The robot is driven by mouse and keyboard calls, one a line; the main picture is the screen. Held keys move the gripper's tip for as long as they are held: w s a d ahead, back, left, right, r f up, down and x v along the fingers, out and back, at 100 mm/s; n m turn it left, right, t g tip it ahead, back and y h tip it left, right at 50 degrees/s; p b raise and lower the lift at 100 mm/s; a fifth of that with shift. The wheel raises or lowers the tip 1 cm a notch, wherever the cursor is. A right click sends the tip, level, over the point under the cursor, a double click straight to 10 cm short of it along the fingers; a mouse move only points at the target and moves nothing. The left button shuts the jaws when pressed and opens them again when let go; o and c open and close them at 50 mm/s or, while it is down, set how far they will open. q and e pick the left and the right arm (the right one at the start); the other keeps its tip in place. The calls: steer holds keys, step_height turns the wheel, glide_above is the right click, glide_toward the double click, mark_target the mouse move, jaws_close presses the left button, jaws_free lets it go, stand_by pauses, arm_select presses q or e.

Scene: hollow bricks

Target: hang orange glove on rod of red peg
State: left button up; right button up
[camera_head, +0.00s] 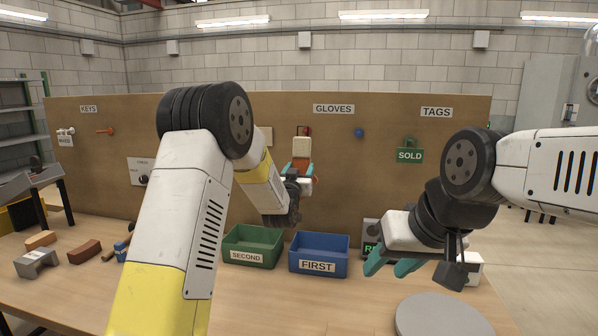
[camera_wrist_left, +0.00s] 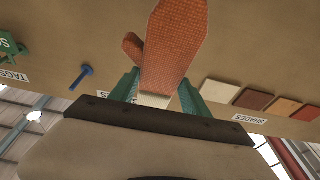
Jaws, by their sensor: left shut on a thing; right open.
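The orange glove (camera_wrist_left: 175,45) is held by its cream cuff between the teal fingers of my left gripper (camera_head: 298,168). In the head view the cuff (camera_head: 302,147) shows above the fingers, and most of the orange part is hidden behind the gripper. A red piece, seemingly the red peg (camera_head: 304,131), shows on the board just above the cuff. Its rod is hidden, and I cannot tell whether the cuff touches it. The red peg is not visible in the left wrist view. My right gripper (camera_head: 388,264) is open and empty over the table's right side.
A blue peg (camera_head: 359,132) is on the board to the right, beside a green SOLD tag (camera_head: 409,155). Below stand a green bin (camera_head: 252,247) and a blue bin (camera_head: 319,254). Bricks (camera_head: 84,252) lie at left. A grey disc (camera_head: 440,316) is front right.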

arm_select(q)
steer(key=shift+f+x, duration=0.2)
steer(key=shift+x, duration=0.55)
steer(key=shift+f+x, duration=0.15)
steer(key=shift+x, duration=0.65)
steer(key=shift+w+d+f, duration=0.1)
steer(key=shift+w+f, duration=0.35)
steer(key=shift+w, duration=0.2)
steer(key=o, duration=1.5)
